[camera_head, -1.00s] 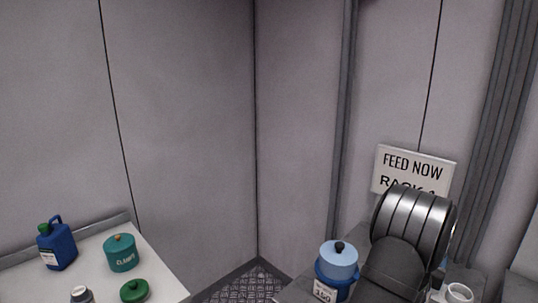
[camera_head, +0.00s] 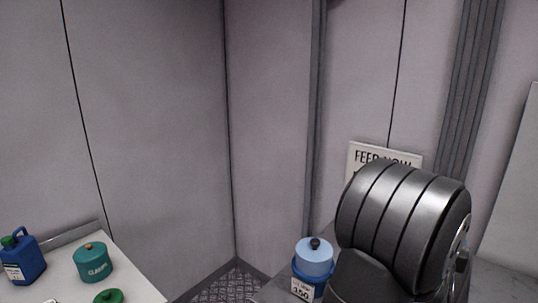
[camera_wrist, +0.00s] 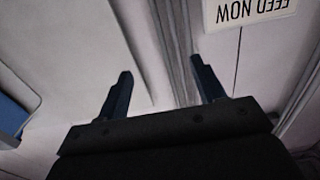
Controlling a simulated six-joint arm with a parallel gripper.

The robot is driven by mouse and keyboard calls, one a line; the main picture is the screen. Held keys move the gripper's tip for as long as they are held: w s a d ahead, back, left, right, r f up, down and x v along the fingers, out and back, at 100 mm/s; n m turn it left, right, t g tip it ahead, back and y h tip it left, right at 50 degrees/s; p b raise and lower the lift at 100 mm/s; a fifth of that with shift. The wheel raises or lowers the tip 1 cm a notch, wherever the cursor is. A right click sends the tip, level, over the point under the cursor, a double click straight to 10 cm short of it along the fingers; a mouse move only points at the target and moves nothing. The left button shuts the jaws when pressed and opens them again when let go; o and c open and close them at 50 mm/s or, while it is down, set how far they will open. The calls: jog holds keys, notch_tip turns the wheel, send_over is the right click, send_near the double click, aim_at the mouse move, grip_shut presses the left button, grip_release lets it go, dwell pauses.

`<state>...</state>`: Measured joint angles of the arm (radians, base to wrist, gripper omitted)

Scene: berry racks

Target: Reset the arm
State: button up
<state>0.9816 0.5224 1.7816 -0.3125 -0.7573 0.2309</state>
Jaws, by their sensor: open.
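My gripper (camera_wrist: 160,90) shows in the wrist view with its two dark fingers apart and nothing between them. Beyond the fingers are pale wall panels. In the head view a large dark ribbed link of my arm fills the lower right, and the gripper itself cannot be made out there.
At the lower left, a pale table (camera_head: 135,289) holds a blue jug (camera_head: 24,262), a teal canister (camera_head: 93,263) and a green lid (camera_head: 109,297). A light-blue canister (camera_head: 314,260) stands left of my arm. A wall sign (camera_head: 361,157) is partly hidden behind my arm; it also shows in the wrist view (camera_wrist: 250,10).

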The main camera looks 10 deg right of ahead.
notch_tip(320, 180, up, 6)
jog(key=f, duration=0.1)
jog(key=w+a+n+t+y, duration=0.1)
jog(key=w+a, duration=0.5)
jog(key=a, duration=0.3)
jog(key=w+a+r+n+t+y, duration=0.1)
jog(key=w+a+y, duration=0.1)
jog(key=w+a, duration=0.4)
jog(key=a, duration=0.4)
jog(key=shift+w+a+r, duration=0.15)
jog(key=shift+w+r, duration=0.15)
jog(key=shift+w, duration=0.05)
